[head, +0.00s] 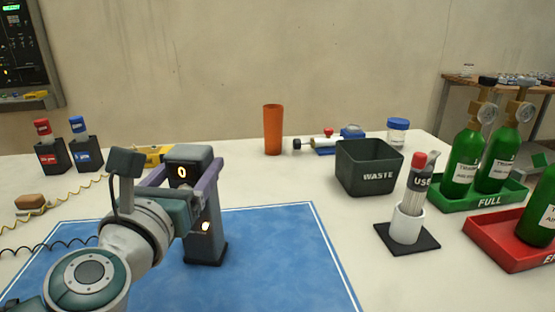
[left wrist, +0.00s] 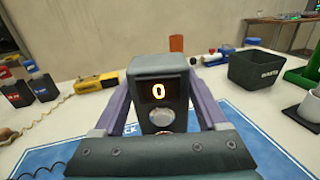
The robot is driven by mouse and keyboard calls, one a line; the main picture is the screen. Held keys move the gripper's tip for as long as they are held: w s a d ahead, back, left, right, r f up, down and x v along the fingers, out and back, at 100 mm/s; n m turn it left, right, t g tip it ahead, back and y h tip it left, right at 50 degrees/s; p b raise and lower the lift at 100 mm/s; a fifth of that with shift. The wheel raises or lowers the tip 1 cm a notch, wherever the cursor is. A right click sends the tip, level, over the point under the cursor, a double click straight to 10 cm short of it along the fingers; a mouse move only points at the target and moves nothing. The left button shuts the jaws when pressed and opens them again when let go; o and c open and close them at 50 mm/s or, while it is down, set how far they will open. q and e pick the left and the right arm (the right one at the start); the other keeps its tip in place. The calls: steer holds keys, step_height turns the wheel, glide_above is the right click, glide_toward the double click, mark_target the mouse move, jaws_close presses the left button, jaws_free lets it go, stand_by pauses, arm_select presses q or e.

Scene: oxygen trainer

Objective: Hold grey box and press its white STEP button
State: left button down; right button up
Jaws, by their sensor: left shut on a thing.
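The grey box (head: 205,248) stands upright on the blue mat (head: 285,250), and its small display reads an orange 0. A lit orange-yellow spot shows lower on its front. In the left wrist view the box (left wrist: 158,68) is between the purple fingers, with a round pale button (left wrist: 161,117) below the display. My left gripper (head: 188,178) is shut on the upper part of the box, one finger on each side. My right gripper is not in view.
A dark waste bin (head: 368,168), an orange cup (head: 272,130) and a white holder (head: 407,224) on a black base stand to the right. Green bottles stand in a green tray (head: 470,205) and a red tray (head: 490,240). Red- and blue-capped bottles sit at left. The right part of the mat is clear.

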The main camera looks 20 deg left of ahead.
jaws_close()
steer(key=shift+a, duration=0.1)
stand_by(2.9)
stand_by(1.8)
arm_select(q)
jaws_free()
steer(key=shift+s, duration=0.1)
